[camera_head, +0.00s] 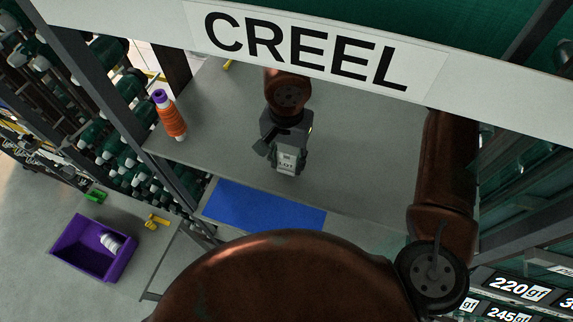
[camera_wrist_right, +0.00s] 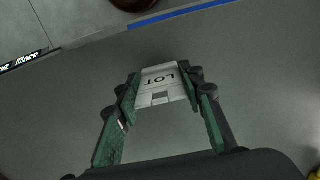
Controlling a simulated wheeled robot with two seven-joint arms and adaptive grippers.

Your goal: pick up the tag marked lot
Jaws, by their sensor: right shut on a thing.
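The tag marked LOT (camera_head: 287,162) is a small pale tag with dark lettering, seen near the middle of the head view. My right gripper (camera_head: 284,155) is shut on it, above the grey shelf. In the right wrist view the tag (camera_wrist_right: 161,83) sits between the two green-padded fingers of the right gripper (camera_wrist_right: 163,98), its lettering facing the camera. I cannot tell whether the tag touches the surface below. My left gripper is not in either view.
An orange spool (camera_head: 171,118) with a purple top stands at the shelf's left. A blue mat (camera_head: 264,207) lies along the front. A purple bin (camera_head: 80,262) holding a white item is on the floor. The CREEL beam (camera_head: 460,85) crosses above.

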